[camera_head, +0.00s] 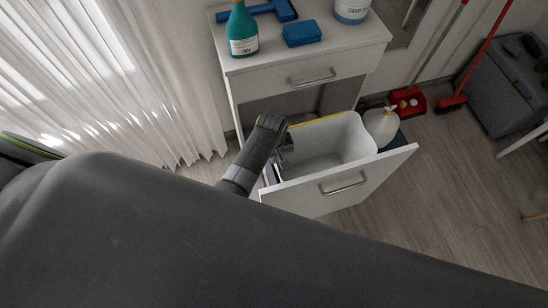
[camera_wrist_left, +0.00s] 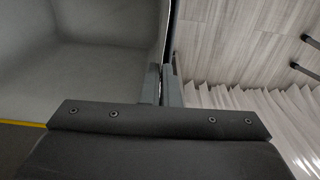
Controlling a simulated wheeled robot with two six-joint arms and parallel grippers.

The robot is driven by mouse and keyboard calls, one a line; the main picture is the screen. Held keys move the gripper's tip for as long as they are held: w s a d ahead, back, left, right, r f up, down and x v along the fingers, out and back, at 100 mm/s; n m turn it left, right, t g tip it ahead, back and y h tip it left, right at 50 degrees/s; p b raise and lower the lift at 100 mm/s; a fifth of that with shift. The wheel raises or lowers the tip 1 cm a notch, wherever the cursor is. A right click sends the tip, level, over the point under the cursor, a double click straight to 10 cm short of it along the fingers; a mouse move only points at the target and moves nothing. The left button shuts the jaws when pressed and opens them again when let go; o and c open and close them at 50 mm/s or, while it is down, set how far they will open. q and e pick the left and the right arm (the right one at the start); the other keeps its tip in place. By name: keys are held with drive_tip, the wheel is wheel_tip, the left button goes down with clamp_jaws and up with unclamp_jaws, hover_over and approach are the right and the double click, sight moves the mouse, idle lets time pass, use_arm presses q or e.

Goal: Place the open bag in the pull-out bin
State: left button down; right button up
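The pull-out bin (camera_head: 300,199) is drawn out of the white cabinet, its handled front facing the room. My right gripper is not in view.
The cabinet top (camera_head: 300,65) holds a green bottle (camera_head: 242,30), a blue sponge (camera_head: 301,33) and a white tub (camera_head: 352,9). A curtain (camera_head: 105,75) hangs on the left. Open floor (camera_head: 450,175) lies to the right.

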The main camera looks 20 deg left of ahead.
use_arm(q)
drive_tip(key=c, duration=2.1)
unclamp_jaws()
drive_tip(key=shift+f, duration=0.1)
drive_tip(key=o, duration=0.4)
drive_tip(key=shift+r, duration=0.6)
wheel_tip(320, 180, up, 11)
drive_tip(key=shift+s+a+r+p, duration=0.1)
drive_tip(key=shift+s+a+p, duration=0.05)
drive_tip(key=shift+p, duration=0.95)
